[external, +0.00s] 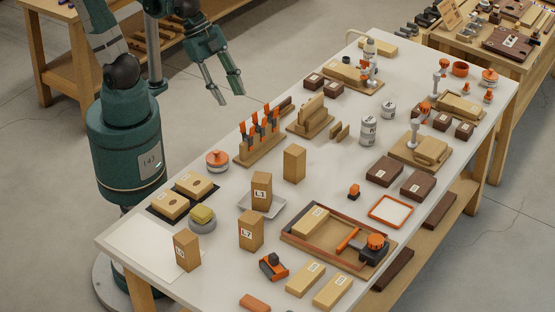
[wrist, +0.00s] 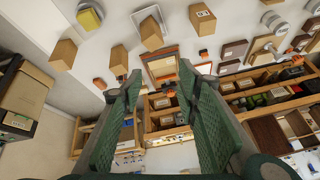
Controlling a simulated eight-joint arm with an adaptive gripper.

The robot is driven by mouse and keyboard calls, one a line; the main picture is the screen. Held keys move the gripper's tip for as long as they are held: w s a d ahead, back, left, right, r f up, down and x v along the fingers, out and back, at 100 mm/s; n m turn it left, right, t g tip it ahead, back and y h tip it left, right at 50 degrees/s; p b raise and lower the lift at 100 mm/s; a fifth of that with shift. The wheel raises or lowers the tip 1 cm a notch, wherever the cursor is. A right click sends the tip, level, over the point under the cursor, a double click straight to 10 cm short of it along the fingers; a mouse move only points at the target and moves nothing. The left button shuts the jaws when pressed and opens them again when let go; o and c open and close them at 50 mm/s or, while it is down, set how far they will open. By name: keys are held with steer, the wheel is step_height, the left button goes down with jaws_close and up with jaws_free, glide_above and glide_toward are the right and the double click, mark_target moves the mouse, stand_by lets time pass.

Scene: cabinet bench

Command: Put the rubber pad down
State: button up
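My gripper (external: 226,94) is raised in the air beyond the table's left long edge, clear of everything on the table. Its two green fingers are spread apart with nothing between them, as the wrist view also shows (wrist: 160,78). I cannot tell for sure which thing is the rubber pad. A flat reddish-brown block (external: 255,302) lies near the table's front edge. Dark flat mats (external: 158,211) show under two light wooden blocks with holes (external: 168,205) at the left. No pad is in my gripper.
The white table (external: 335,185) is crowded. Tall wooden blocks (external: 294,163) stand in its middle, near a rack of orange-handled tools (external: 258,146). A wooden tray (external: 292,236) lies at the front right. A yellow block (external: 202,214) sits on a grey round dish. A bare pale sheet (external: 150,250) lies at front left.

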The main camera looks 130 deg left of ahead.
steer(key=s+d+f+n+t, duration=0.1)
steer(key=s+d+f+n, duration=0.1)
steer(key=s, duration=0.5)
steer(key=shift+f+n, duration=0.15)
steer(key=shift+n, duration=0.45)
steer(key=shift+d, duration=0.1)
stand_by(0.6)
